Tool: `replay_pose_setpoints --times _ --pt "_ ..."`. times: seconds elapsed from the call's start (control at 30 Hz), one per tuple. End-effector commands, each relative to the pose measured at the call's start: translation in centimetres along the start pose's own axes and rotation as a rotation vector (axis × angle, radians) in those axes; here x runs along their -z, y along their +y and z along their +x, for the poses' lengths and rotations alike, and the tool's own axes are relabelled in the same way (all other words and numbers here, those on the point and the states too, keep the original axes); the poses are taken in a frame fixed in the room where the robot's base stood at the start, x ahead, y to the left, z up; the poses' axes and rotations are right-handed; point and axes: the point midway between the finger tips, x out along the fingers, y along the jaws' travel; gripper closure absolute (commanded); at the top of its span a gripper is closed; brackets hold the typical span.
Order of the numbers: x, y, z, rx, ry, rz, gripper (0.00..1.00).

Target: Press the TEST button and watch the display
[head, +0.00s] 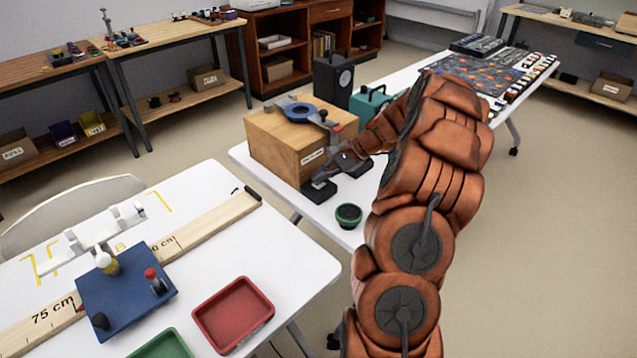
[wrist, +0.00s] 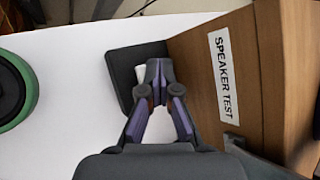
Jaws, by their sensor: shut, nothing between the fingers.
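A wooden box (head: 278,150) stands on the white table, and its white label reads "SPEAKER TEST" in the wrist view (wrist: 223,75). A flat black pad (wrist: 122,82) lies on the table beside the box's labelled face. A small white patch, partly hidden by my fingers, shows on the pad; I cannot tell if it is the TEST button. My gripper (wrist: 158,68) is shut and empty, with its fingertips over the pad near the white patch. I cannot tell whether they touch. It also shows in the head view (head: 326,179). No lit display is readable.
A black round object with a green rim (head: 348,215) sits near the table's front edge. A black speaker-like case (head: 333,80) and a teal case (head: 370,103) stand behind. A red tray (head: 232,314) lies on the nearer table.

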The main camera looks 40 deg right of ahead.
Motion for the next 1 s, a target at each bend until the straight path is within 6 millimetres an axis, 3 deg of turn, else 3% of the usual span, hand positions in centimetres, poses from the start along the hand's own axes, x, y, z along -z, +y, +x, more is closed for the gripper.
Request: replay_pose_setpoints --times 0.57,1.0 --pt "-0.6 -0.6 -0.8 0.0 0.0 0.0 1.0" --pt "-2.2 -2.2 -3.0 -0.001 -0.001 -0.001 1.0"
